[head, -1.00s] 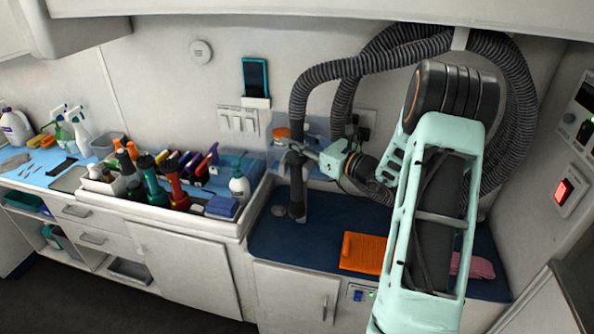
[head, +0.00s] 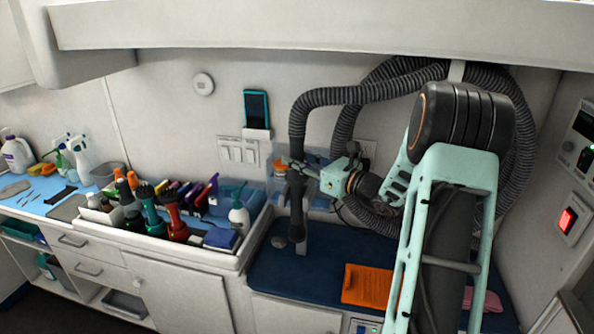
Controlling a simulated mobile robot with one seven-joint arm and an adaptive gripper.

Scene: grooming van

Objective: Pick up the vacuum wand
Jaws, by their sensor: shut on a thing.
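The vacuum wand (head: 297,195) is a dark upright tube. The grey ribbed hose (head: 345,96) runs down to its top. My gripper (head: 298,168), with mint-green and black parts, comes from the right and is shut around the upper part of the wand. The fingertips are small and partly merge with the dark wand. I cannot tell whether the wand touches the post.
An orange item (head: 367,284) and a pink cloth (head: 487,300) lie on the mat. A crowded tub (head: 190,238) of bottles and tools stands to the left. The hose loops hang close around my arm. An overhead cabinet (head: 300,25) limits room above.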

